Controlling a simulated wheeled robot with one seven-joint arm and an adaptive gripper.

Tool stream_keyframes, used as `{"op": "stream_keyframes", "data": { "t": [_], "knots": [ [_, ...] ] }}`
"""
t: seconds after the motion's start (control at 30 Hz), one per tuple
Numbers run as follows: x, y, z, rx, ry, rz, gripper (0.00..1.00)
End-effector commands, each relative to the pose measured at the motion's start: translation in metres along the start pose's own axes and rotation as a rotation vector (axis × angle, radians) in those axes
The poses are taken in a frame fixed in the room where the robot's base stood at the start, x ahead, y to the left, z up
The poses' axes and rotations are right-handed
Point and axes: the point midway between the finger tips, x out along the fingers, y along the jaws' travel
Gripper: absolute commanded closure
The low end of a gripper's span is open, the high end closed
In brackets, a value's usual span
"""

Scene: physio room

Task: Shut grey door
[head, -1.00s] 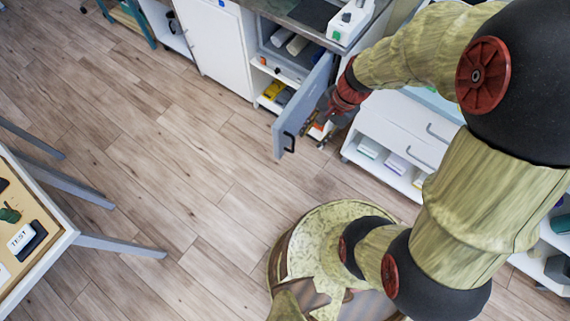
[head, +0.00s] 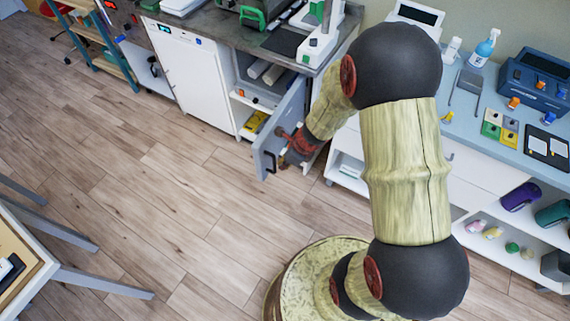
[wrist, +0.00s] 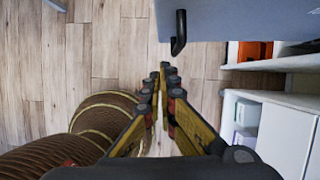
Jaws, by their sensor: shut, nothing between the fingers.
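The grey door (head: 287,120) stands swung open from the cabinet, its free edge out over the floor. Its dark handle (head: 268,163) is near the free end. In the wrist view the door (wrist: 245,18) fills the top right, with the handle (wrist: 179,34) hanging at its lower left corner. My gripper (head: 287,160) is on the handle side of the door, near the handle. In the wrist view my gripper (wrist: 165,70) has its fingertips together and empty, just below the handle; contact with the door cannot be told.
The open cabinet (head: 243,98) shows shelves with rolls and a yellow item (head: 256,122). A white cabinet front (head: 188,72) is to its left. A white drawer unit (head: 347,150) stands to the right. The wooden floor (head: 160,190) in front is clear. A table (head: 28,255) is at lower left.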

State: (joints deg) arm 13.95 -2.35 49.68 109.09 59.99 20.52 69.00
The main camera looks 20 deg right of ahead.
Motion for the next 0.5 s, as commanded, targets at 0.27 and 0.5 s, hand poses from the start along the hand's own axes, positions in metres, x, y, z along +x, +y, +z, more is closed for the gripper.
{"op": "stream_keyframes", "data": {
  "t": [0.27,0.5],
  "knots": [
    [0.059,0.001,-0.002,-0.004,0.001,0.001,1.00],
    [0.064,0.001,0.030,-0.005,0.001,0.002,1.00]
  ]
}}
